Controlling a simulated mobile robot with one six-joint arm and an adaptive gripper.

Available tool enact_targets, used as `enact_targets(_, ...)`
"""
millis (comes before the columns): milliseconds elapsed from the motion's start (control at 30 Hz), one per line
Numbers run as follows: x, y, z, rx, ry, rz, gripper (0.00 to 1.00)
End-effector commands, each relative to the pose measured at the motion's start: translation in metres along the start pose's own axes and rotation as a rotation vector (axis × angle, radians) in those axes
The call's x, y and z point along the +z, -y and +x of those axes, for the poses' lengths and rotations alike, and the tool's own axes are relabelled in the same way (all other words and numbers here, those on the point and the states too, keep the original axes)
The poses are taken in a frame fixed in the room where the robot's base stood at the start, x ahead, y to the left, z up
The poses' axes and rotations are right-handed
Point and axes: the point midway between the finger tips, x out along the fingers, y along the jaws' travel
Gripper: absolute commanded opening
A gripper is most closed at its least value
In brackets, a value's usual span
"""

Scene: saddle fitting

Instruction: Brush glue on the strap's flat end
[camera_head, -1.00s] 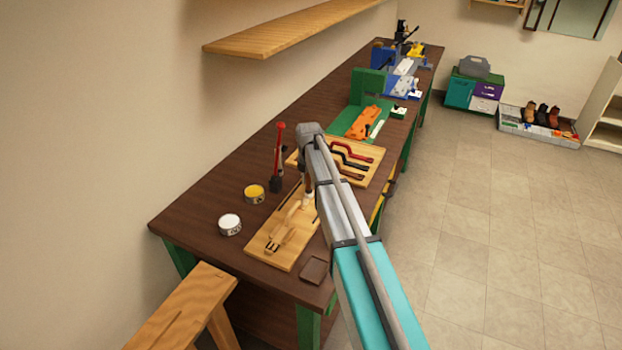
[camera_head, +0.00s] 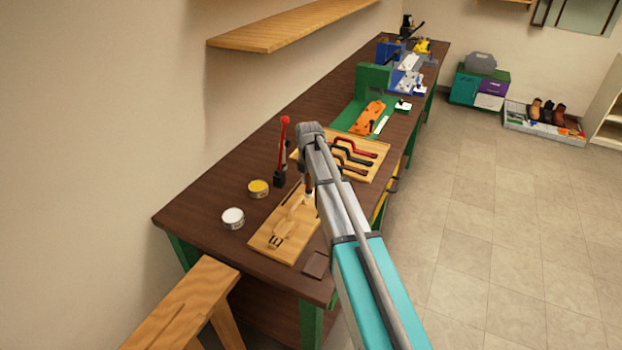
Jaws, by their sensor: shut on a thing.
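My gripper (camera_head: 309,194) hangs over the right side of a light wooden board (camera_head: 266,240) at the near end of the workbench. It is partly hidden by my arm. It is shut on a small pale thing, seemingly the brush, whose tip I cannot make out. Tan pieces (camera_head: 291,219) lie on the board, left of the gripper; the strap seems to be among them, but I cannot tell its flat end. A tin with a yellow top (camera_head: 258,187) and a tin with a white top (camera_head: 233,216) stand left of the board; I cannot tell which holds glue.
A red-topped upright tool (camera_head: 282,150) stands behind the yellow tin. A board with curved-handled tools (camera_head: 350,155) lies beyond my gripper. A dark brown block (camera_head: 316,264) sits at the bench's near edge. A wooden trestle (camera_head: 190,300) stands in front. A shelf (camera_head: 285,27) hangs above.

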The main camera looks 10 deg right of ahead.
Motion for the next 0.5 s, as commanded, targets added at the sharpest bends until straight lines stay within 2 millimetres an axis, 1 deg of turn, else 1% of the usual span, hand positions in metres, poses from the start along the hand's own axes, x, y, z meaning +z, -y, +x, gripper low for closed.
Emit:
enact_targets(33, -0.005, 0.001, 0.0, 0.0, 0.0, -0.001, 0.0)
enact_targets(200, -0.014, 0.003, 0.001, 0.0, 0.0, 0.0, 0.0)
enact_targets(500, -0.017, 0.003, 0.001, 0.0, 0.0, 0.001, 0.0)
